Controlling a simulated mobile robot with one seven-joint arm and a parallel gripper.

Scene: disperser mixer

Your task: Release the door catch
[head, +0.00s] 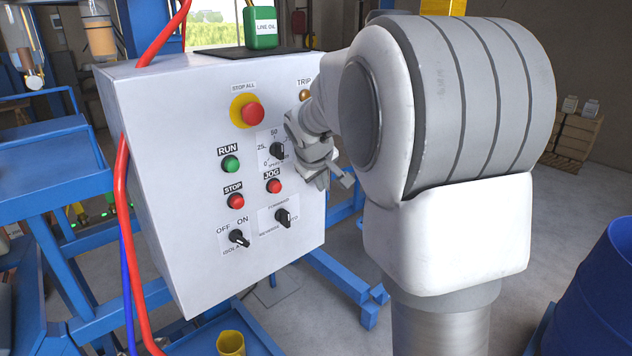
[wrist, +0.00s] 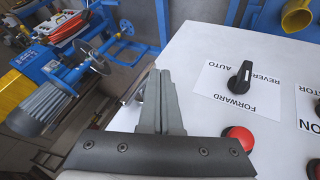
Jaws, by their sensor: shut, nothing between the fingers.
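The white control box (head: 180,90) stands in the middle of the head view, its panel full of switches and buttons. My gripper (head: 340,180) is at the right edge of this panel, beside the JOG button. In the wrist view, my gripper (wrist: 162,85) is shut and empty, its fingers over the box's edge. A small silvery metal piece (wrist: 135,92) shows at that edge, just left of the fingers and partly hidden by them. It may be the door catch; I cannot tell whether it is fastened or whether the fingers touch it.
The red JOG button (head: 274,186) and the forward/reverse selector (wrist: 240,78) are close to my gripper. A red hose (head: 122,190) runs down the box's left side. A green oil can (head: 262,28) stands on top. A blue drum (head: 600,290) is at right.

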